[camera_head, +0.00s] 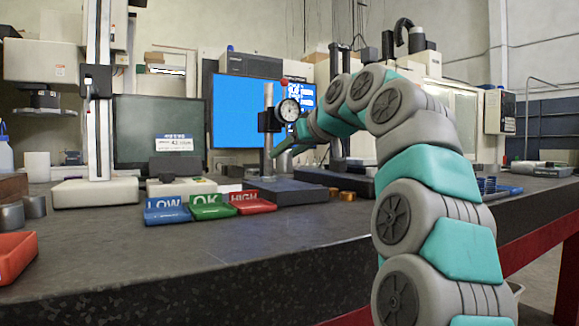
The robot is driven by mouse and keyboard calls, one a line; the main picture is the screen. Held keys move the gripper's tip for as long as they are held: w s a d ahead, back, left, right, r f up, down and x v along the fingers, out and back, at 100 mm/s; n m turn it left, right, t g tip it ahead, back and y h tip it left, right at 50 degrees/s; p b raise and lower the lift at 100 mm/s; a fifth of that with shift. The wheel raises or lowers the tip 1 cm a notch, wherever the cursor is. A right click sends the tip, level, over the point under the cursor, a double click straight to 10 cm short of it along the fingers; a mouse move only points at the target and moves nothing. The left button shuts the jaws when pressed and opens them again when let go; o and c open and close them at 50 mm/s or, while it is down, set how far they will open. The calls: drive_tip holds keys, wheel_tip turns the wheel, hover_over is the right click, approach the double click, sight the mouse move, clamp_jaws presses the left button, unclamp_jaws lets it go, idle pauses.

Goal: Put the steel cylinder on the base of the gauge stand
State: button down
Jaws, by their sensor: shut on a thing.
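The gauge stand has a steel column (268,130), a round dial gauge (289,110) and a dark flat base (290,192) on the bench. My arm reaches in from the right. My gripper (283,152) is small in view, below the dial and just right of the column. It is shut on the steel cylinder (284,164), a small grey shape above the base. The fingers partly hide the cylinder. I cannot tell whether its bottom touches the base.
Blue LOW (167,209), green OK (211,206) and red HIGH (252,203) trays stand in front of the stand. Grey cylinders (35,206) and an orange tray (16,255) are at left. A height gauge (97,192) stands behind. The front of the bench is clear.

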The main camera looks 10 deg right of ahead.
drive_tip(key=w+p, duration=0.1)
drive_tip(key=w, duration=0.1)
drive_tip(key=w+d, duration=0.1)
drive_tip(key=w, duration=0.1)
drive_tip(key=w+p, duration=0.1)
drive_tip(key=w, duration=0.1)
drive_tip(key=shift+d+p, duration=0.3)
drive_tip(key=shift+p, duration=0.05)
drive_tip(key=shift+w+d+f, duration=0.15)
drive_tip(key=shift+w+f, duration=0.1)
drive_tip(key=shift+w, duration=0.3)
drive_tip(key=shift+s+f+b, duration=0.15)
drive_tip(key=shift+f+b, duration=0.6)
drive_tip(key=shift+f, duration=0.95)
drive_tip(key=shift+c, duration=1.7)
unclamp_jaws()
drive_tip(key=shift+f, duration=0.1)
drive_tip(key=v, duration=1.2)
drive_tip(key=shift+b, duration=0.4)
